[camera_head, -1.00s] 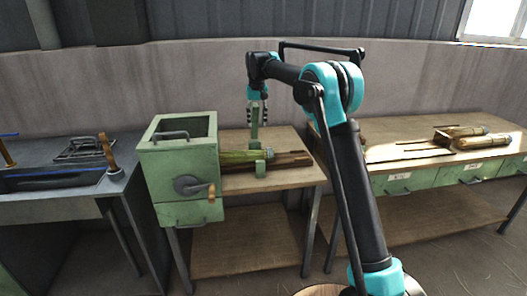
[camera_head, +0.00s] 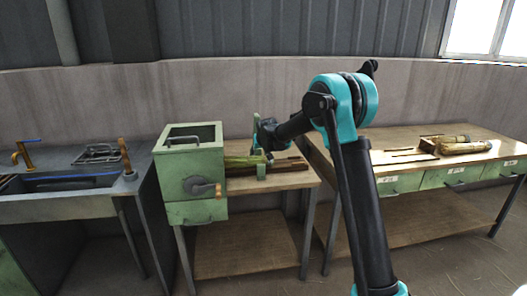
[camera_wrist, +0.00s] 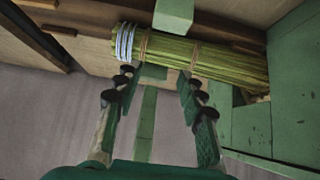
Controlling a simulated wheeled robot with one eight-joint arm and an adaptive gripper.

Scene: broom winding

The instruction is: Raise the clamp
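The green clamp (camera_head: 256,128) stands at the bench beside the green crank box, its upright bar rising behind the bundle. Its bar also shows in the wrist view (camera_wrist: 146,125), with a green block (camera_wrist: 173,14) across the bundle. The straw bundle (camera_wrist: 195,55), with a pale blue binding near one end, lies on the bench; it also shows in the head view (camera_head: 240,161). My gripper (camera_wrist: 157,75) is open, its two fingers on either side of the clamp's bar with gaps beside it. In the head view my gripper is low by the clamp and partly hidden.
The green crank box (camera_head: 188,160) stands left of the bundle, its wall close on the right in the wrist view (camera_wrist: 292,85). A sink bench (camera_head: 65,205) is at left. A right-hand workbench (camera_head: 400,160) holds finished-looking bundles (camera_head: 465,146).

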